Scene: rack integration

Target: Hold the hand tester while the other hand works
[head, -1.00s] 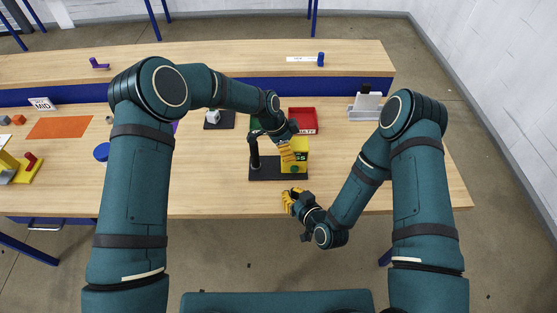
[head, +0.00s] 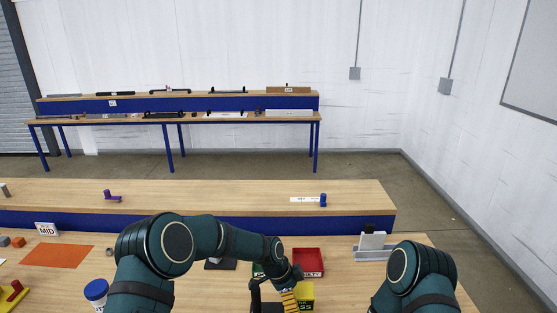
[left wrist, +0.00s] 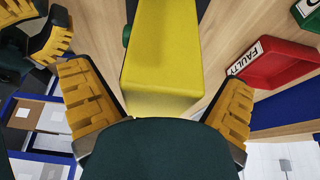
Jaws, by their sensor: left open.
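The hand tester, a yellow box (head: 306,291) with partly hidden dark lettering on its front, stands at the bottom of the head view. My left gripper (head: 289,300) is beside it there, partly cut off by the frame edge. In the left wrist view the yellow box (left wrist: 165,50) lies between the two spread orange finger pads of my left gripper (left wrist: 157,80). Gaps show beside the pads, so it is open. A green button shows on the box's left side. My right gripper (left wrist: 38,28) shows at the top left of the wrist view with its fingers apart and nothing between them.
A red tray (head: 308,262) labelled FAULTY is behind the tester, with a green tray (left wrist: 308,14) next to it. A white and grey fixture (head: 372,245) stands to the right. A blue-lidded tub (head: 97,290) and orange mat (head: 58,255) are at left.

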